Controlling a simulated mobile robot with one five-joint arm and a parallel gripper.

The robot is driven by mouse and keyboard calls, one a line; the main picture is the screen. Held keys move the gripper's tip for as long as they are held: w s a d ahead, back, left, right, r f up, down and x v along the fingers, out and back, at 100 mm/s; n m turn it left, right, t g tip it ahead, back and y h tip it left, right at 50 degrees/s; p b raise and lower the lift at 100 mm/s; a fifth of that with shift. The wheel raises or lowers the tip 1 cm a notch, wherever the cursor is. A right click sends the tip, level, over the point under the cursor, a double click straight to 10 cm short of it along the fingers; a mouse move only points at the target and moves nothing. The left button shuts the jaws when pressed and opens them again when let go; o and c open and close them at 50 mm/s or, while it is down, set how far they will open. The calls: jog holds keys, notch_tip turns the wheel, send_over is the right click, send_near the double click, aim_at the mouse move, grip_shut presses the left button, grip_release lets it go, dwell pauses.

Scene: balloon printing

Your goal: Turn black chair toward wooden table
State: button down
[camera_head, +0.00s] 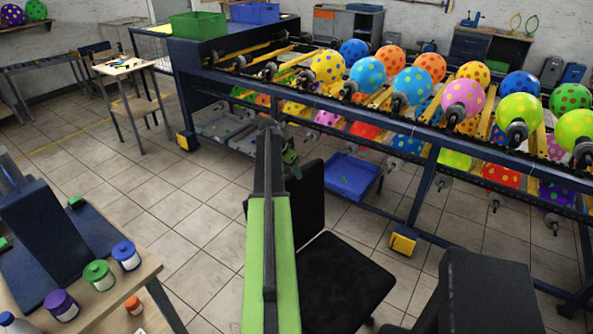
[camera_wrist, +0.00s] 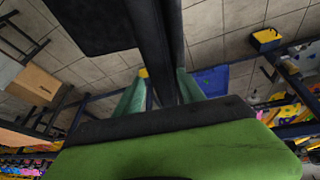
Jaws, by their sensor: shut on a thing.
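The black chair (camera_head: 345,285) stands in front of me on the tiled floor. Its seat faces the lower right, and its upright backrest (camera_head: 309,205) is beside my arm. My gripper (camera_wrist: 163,80) shows green fingers on both sides of a black upright part of the chair (camera_wrist: 160,45), shut on what looks like the backrest. In the head view my arm hides most of the gripper. A wooden table (camera_head: 150,266) is at the lower left. A smaller wood-topped table (camera_head: 118,67) stands farther back at left.
A long blue rack (camera_head: 400,115) with spotted balloons runs across the back right. A blue bin (camera_head: 352,176) lies under it. A black padded shape (camera_head: 490,290) is at the lower right. Paint bottles (camera_head: 99,274) stand on the near table. Open floor (camera_head: 190,200) lies left of my arm.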

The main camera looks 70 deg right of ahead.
jog(key=w+a+n, duration=0.1)
jog(key=a, duration=0.1)
jog(key=w+a+n, duration=0.1)
jog(key=a, duration=0.1)
jog(key=w+a+n+t, duration=0.1)
jog(key=a, duration=0.1)
jog(key=shift+a+h, duration=0.3)
jog(key=shift+a, duration=0.05)
jog(key=c, duration=0.7)
grip_release()
jog(key=shift+d, duration=0.1)
jog(key=p+v, duration=1.6)
jog(key=v, duration=0.1)
jog(key=shift+s+r, duration=0.1)
jog(key=shift+s, duration=0.05)
